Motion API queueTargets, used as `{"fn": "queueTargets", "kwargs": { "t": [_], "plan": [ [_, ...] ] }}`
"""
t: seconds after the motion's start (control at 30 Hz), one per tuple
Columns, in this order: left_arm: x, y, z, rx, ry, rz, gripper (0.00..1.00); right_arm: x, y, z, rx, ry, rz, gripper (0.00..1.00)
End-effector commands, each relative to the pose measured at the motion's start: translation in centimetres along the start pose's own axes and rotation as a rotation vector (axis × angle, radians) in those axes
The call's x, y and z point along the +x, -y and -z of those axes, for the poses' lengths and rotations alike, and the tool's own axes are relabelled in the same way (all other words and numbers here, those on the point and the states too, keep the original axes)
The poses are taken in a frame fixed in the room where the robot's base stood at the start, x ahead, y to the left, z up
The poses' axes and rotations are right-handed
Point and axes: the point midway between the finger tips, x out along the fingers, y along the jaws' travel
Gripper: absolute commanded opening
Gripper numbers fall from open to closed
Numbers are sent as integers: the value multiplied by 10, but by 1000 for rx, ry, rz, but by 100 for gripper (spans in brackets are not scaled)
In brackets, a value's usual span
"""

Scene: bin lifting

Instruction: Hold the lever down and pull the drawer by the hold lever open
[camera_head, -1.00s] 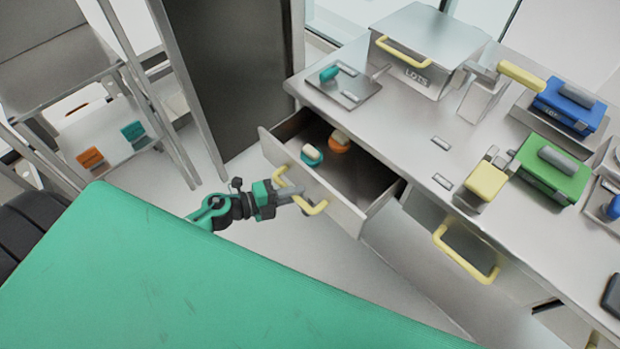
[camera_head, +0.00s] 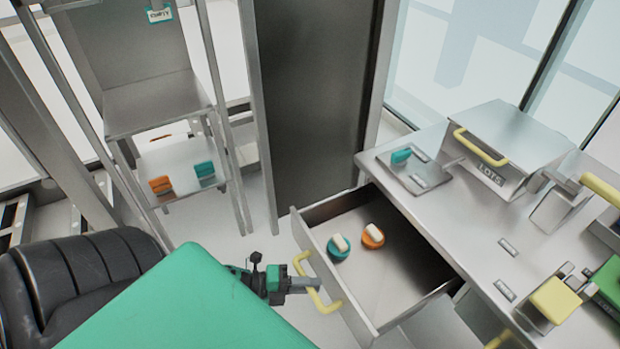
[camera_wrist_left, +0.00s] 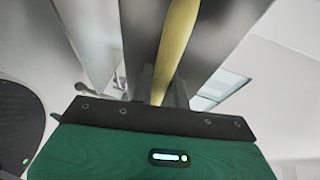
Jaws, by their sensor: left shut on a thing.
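The drawer (camera_head: 310,228) stands well out of the workbench front in the head view. It holds a teal-based stamp-like piece (camera_head: 338,246) and an orange-based one (camera_head: 373,236). My left gripper (camera_head: 312,284) is shut on the drawer's yellow handle (camera_head: 331,303). In the left wrist view the yellow handle (camera_wrist_left: 174,50) runs between the fingers. A lever with a yellow end (camera_head: 603,190) shows at the right of the bench; a block with a yellow top (camera_head: 556,299) is nearer. I cannot tell which is the hold lever. My right gripper is not in view.
The workbench (camera_head: 455,222) carries a box marked LOTS (camera_head: 510,140) and a small plate with a teal piece (camera_head: 415,168). A dark panel (camera_head: 312,100) stands behind the drawer. A shelf with orange and teal items (camera_head: 180,170) and a black chair (camera_head: 75,270) are at left.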

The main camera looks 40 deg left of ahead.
Motion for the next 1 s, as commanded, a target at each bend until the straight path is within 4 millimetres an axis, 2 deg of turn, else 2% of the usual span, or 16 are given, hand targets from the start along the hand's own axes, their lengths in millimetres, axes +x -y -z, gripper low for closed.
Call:
{"fn": "queueTargets", "kwargs": {
  "t": [0.03,0.07,0.13,0.17,0.43,0.57,0.77,1.0],
  "plan": [
    [0,0,0,0,0,-1,0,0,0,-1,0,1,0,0],
    [0,0,0,0,0,-1,22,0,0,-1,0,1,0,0],
    [0,0,0,0,0,-1,36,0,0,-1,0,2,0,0],
    [0,0,0,0,0,-1,38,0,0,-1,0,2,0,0],
    [0,0,0,0,0,0,38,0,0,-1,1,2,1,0],
    [-7,-1,0,-1,1,-1,38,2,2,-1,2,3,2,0],
    [-36,-3,0,-2,2,-3,38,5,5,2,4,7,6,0],
    [-82,-3,0,-2,1,-3,38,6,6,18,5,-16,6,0]
  ]
}}
